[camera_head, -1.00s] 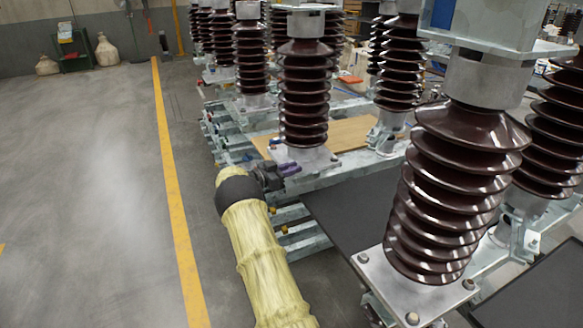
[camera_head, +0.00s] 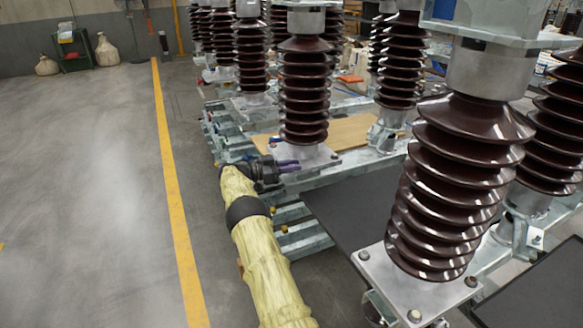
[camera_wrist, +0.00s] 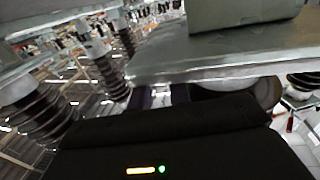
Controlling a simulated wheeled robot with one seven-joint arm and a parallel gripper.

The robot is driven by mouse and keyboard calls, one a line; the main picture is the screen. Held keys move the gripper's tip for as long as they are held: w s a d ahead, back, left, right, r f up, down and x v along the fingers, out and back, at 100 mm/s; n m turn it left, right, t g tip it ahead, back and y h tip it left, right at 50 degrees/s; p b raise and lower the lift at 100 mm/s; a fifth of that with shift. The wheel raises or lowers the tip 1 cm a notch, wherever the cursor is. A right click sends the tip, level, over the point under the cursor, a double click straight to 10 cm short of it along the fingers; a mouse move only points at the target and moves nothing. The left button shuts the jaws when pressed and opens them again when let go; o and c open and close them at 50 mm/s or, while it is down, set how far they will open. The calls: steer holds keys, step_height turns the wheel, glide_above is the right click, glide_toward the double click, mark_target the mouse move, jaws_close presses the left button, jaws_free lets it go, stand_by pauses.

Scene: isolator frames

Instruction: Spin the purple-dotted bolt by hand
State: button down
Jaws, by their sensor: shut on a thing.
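My gripper (camera_head: 288,165) is at the near edge of the flat metal base plate (camera_head: 322,159) under a brown ribbed insulator (camera_head: 303,95). Its purple fingers are shut at the plate's edge, where the bolt sits between them. The bolt and its purple dot are too small and hidden to make out. In the wrist view the plate's edge (camera_wrist: 215,72) crosses close in front of the dark gripper body, and the purple fingers show only in part below it.
A larger insulator (camera_head: 455,190) on a bolted plate (camera_head: 412,298) stands at the near right. A dark panel (camera_head: 350,215) lies between. More insulators stand behind.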

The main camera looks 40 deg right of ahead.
steer(key=shift+r, duration=0.25)
